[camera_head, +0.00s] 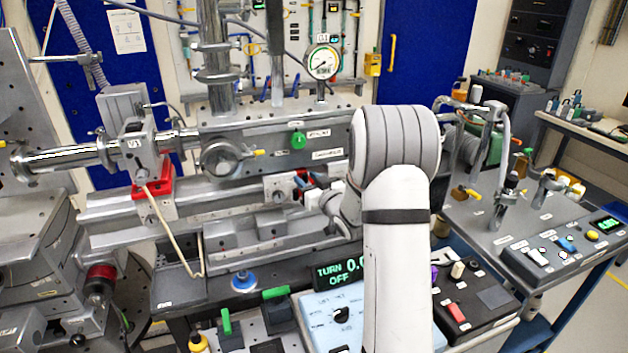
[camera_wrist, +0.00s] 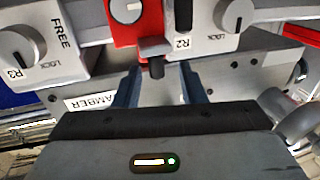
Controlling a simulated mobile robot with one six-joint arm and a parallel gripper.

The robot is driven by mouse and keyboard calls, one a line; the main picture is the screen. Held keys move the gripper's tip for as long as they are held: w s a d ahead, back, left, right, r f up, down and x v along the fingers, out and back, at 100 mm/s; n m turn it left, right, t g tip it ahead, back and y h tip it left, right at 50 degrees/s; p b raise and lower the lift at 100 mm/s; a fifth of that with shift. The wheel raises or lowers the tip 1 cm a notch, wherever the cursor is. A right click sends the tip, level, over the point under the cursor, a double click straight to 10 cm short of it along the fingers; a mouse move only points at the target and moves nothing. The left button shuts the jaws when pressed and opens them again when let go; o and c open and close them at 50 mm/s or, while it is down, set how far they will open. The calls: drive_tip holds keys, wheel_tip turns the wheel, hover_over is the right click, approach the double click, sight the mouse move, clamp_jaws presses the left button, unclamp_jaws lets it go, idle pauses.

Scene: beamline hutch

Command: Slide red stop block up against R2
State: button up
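The red stop block (camera_wrist: 124,30) is at the top middle of the wrist view, with a round pale knob on its face. A dark tab (camera_wrist: 156,66) hangs at its lower right edge. The grey R2 block (camera_wrist: 205,42) is just to its right; I cannot tell whether they touch. My gripper (camera_wrist: 159,78) is open, its two dark fingers apart on either side of the tab, with space visible at each side. In the head view, red shows at the rail (camera_head: 303,176) beside my gripper (camera_head: 301,184), partly hidden by my arm.
In the wrist view the grey R3 block (camera_wrist: 35,48), marked FREE, stands to the left. A CHAMBER label (camera_wrist: 92,102) lies below it. In the head view, a red bracket (camera_head: 152,194) with a hanging cable sits left on the bench. A blue control box (camera_head: 335,310) stands in front.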

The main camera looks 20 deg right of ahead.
drive_tip(key=s+d+b, duration=0.1)
drive_tip(key=s+b, duration=0.1)
drive_tip(key=s, duration=0.5)
drive_tip(key=shift+s+d, duration=0.25)
drive_tip(key=shift+s, duration=0.1)
drive_tip(key=s+a+g+h, duration=0.1)
drive_tip(key=s+a+g, duration=0.3)
drive_tip(key=s, duration=0.6)
drive_tip(key=s+a+m+g+h, duration=0.1)
drive_tip(key=s+a+g, duration=0.3)
drive_tip(key=s, duration=0.7)
drive_tip(key=s+a+m+g+h, duration=0.1)
drive_tip(key=s+a+g, duration=0.3)
drive_tip(key=s, duration=0.7)
drive_tip(key=g, duration=0.2)
drive_tip(key=shift+a+r+g, duration=0.2)
drive_tip(key=shift+r+g, duration=0.1)
drive_tip(key=shift+r, duration=0.1)
drive_tip(key=shift+o, duration=0.4)
